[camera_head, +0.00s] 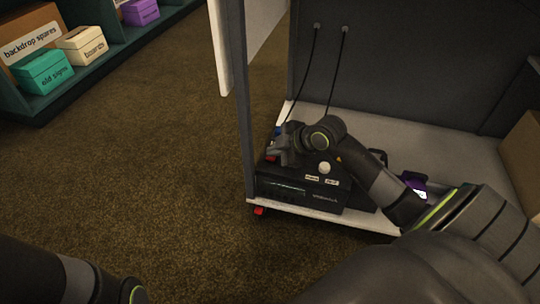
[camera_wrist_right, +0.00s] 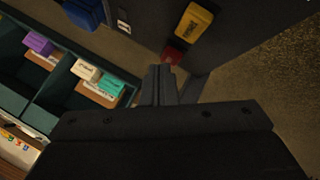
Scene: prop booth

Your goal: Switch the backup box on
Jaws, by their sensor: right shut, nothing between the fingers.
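The backup box, a low black box (camera_head: 290,187), sits near the front left corner of the white shelf in the head view. Its top carries a white round knob (camera_head: 324,168) and small white labels (camera_head: 321,180). A small red part (camera_head: 271,158) shows at its left end. My right gripper (camera_head: 275,149) is over that left end, close to the red part; I cannot tell whether they touch. In the right wrist view its fingers (camera_wrist_right: 160,72) are shut and empty, just beside a red piece (camera_wrist_right: 172,55). My left gripper is out of view.
A thin dark post (camera_head: 243,110) stands just left of the box. Two black cables (camera_head: 305,75) hang from the dark back panel. A cardboard box (camera_head: 524,150) is at the right. A teal shelf with labelled boxes (camera_head: 44,72) is far left. Open carpet lies between.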

